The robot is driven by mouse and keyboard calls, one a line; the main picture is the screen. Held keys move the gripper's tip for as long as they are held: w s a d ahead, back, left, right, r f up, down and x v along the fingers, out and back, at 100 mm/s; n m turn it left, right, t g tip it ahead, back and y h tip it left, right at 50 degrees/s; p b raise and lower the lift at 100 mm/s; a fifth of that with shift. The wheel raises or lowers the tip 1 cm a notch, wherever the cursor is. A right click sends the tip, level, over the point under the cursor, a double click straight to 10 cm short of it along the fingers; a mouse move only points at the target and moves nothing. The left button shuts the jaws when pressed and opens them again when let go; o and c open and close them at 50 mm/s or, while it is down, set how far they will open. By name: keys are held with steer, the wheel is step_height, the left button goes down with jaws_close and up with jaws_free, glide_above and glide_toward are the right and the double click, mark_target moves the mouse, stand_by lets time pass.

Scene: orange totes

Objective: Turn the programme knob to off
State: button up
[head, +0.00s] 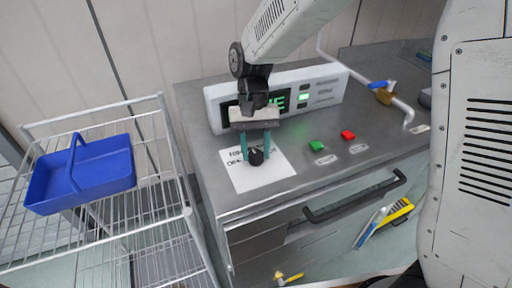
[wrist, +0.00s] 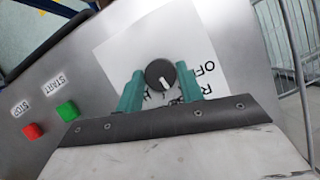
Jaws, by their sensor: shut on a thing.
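The programme knob (head: 256,157) is a small black dial on a white label sheet (head: 262,178) on the steel worktop. In the wrist view the knob (wrist: 160,74) shows a white pointer line that runs down and slightly right in the picture. Lettering around it includes "OFF", partly covered by my fingers. My gripper (head: 257,150) points down at the knob, its two green fingers on either side of it. In the wrist view my gripper (wrist: 160,82) is shut on the knob. Part of the lettering is hidden.
A green START button (head: 316,146) and a red button (head: 348,135) stand right of the knob. A lit display panel (head: 325,88) stands behind. A drawer handle (head: 355,197) is on the front. A wire trolley (head: 150,225) with a blue basket (head: 100,172) stands left.

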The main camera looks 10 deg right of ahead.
steer(key=n+h, duration=0.1)
steer(key=n, duration=0.2)
steer(key=n+t+h, duration=0.1)
steer(key=n, duration=0.2)
steer(key=shift+a, duration=0.2)
steer(key=n+h, duration=0.1)
steer(key=n, duration=0.2)
steer(key=n+t+h, duration=0.1)
steer(key=n, duration=0.1)
steer(key=shift+s+n, duration=0.15)
steer(key=shift+n, duration=0.25)
steer(key=o, duration=1)
steer(key=shift+a, duration=0.1)
steer(key=v, duration=0.7)
steer(key=shift+r, duration=0.4)
steer(key=shift+a, duration=0.1)
